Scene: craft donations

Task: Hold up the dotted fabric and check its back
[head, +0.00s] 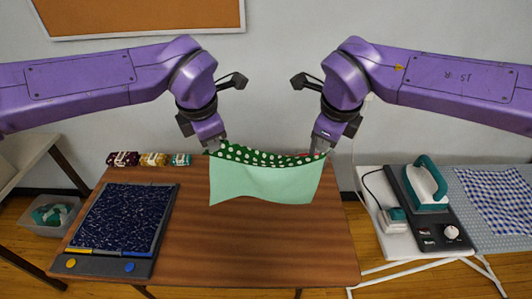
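The dotted fabric (263,183) hangs between my two grippers above the wooden table. Its plain pale-green side faces the camera. A strip of dark green with white dots shows along its sagging top. My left gripper (219,147) is shut on its upper left corner. My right gripper (319,150) is shut on its upper right corner, and a small reddish bit shows near there. The fingertips are small and partly hidden by the cloth. The lower edge is slightly wavy.
The table (280,245) holds a grey board with navy speckled fabric (118,215) at left and several small fabric bundles (155,159) behind. At right, a teal iron (427,184) stands beside blue checked cloth (495,200). A bin (45,228) is on the floor at left. The table's front middle is clear.

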